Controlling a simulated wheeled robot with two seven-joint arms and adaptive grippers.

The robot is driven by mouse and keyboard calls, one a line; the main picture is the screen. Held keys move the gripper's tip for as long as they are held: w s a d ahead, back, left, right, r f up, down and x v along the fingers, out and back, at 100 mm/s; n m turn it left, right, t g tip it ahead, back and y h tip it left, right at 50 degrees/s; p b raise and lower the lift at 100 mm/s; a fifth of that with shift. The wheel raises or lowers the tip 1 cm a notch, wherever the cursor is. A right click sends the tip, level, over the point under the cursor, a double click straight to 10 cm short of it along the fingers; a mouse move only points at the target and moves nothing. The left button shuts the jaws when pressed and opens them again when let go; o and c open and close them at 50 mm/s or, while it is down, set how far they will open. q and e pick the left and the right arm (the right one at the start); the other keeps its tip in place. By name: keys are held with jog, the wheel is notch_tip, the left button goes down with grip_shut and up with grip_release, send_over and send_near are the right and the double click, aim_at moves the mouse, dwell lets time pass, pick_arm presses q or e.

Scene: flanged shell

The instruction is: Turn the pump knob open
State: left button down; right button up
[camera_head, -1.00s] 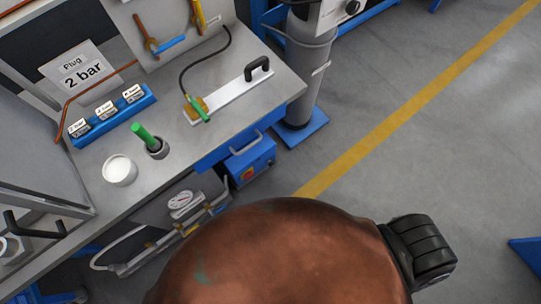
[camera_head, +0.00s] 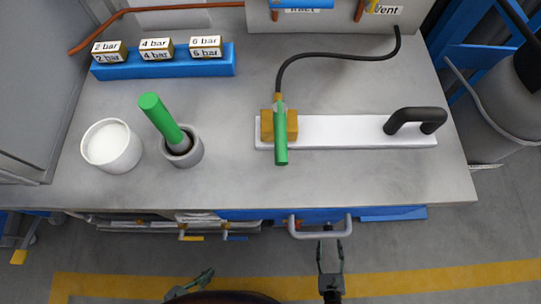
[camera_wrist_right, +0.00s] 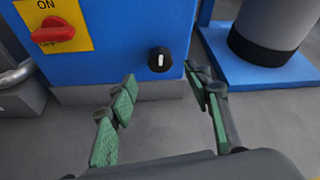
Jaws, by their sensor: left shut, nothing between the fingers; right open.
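The blue pump box (camera_wrist_right: 135,25) fills the upper part of the right wrist view. On its front is a round black knob (camera_wrist_right: 159,59) with an upright white mark. A red switch (camera_wrist_right: 54,32) lies roughly crosswise on a yellow plate (camera_wrist_right: 70,12) marked ON. My right gripper (camera_wrist_right: 162,84) is open and empty, its green-padded fingers spread below and to either side of the black knob, apart from it. In the head view my right gripper (camera_head: 330,254) is before the bench front. My left gripper (camera_head: 192,286) is shut and empty at the bottom edge.
On the bench (camera_head: 360,185) are a white cup (camera_head: 111,146), a green rod (camera_head: 160,118) in a grey holder, a white plate with a black handle (camera_head: 415,116) and a blue weight rack (camera_head: 165,65). A grey column (camera_wrist_right: 275,30) on a blue base stands right of the pump.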

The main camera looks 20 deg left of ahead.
aim_at(328, 230)
jog(key=x, duration=0.7)
jog(key=shift+w+a, duration=0.2)
jog(key=shift+w, duration=0.15)
jog(key=c, duration=1.2)
jog(key=shift+o, duration=0.2)
